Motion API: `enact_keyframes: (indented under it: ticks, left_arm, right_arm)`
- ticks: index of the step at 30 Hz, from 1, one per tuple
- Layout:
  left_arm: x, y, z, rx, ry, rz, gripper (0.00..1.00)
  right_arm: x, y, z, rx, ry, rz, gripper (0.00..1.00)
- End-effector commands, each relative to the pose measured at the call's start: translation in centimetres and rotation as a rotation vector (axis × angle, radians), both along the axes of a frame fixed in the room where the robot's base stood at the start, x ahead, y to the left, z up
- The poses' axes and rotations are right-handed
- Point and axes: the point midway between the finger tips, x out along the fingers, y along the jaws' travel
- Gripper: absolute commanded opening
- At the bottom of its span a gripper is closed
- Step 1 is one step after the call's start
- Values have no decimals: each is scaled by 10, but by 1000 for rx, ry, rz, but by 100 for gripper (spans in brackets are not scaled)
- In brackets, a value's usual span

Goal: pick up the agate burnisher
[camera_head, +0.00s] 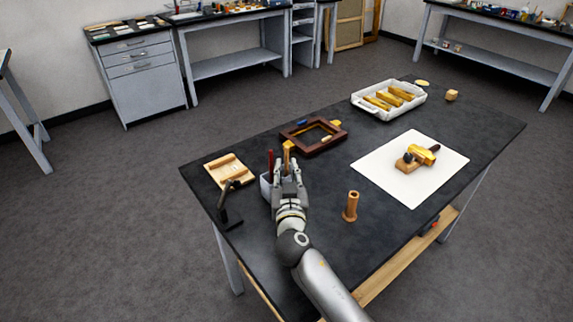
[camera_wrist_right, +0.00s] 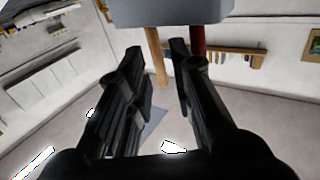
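A grey cup (camera_head: 265,186) stands near the left end of the black table and holds upright tools; it also shows upside down in the wrist view (camera_wrist_right: 185,12). One tool has a light wooden handle (camera_head: 288,148), another a dark red handle (camera_head: 270,158). I cannot tell for sure which is the agate burnisher, as the working ends are hidden. My right gripper (camera_head: 287,165) is at the cup. In the wrist view its fingers are apart (camera_wrist_right: 156,52), with the wooden handle (camera_wrist_right: 157,62) between them and gaps visible. The red handle (camera_wrist_right: 198,42) is outside the right-hand finger.
A wooden tray (camera_head: 243,181) and black stand (camera_head: 229,216) are left of the cup. A dark frame (camera_head: 325,147) lies behind. A turned wooden piece (camera_head: 350,208) stands to the right, before a white sheet (camera_head: 374,172). A white tray (camera_head: 413,108) is at the back.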

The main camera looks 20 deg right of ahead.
Motion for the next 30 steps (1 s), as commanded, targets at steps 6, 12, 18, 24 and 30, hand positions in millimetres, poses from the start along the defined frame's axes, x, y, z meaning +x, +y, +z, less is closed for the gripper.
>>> enact_keyframes:
  ticks: [6, 12, 18, 24, 30]
  left_arm:
    - [1, 0, 9, 0, -1, 0, 47]
    - [1, 0, 20, 0, -1, 0, 47]
    - [1, -1, 22, 0, -1, 0, 47]
    - [1, -1, 22, 0, -1, 0, 47]
    - [1, -1, 22, 0, -1, 0, 47]
  right_arm:
    - [14, -5, 4, -4, 0, 0, 22]
    - [38, -13, 6, -2, 0, -1, 22]
    - [52, -16, 4, -2, 0, 0, 22]
    - [53, -17, 3, 0, 0, 0, 22]
    - [53, -17, 3, 0, 0, 0, 4]
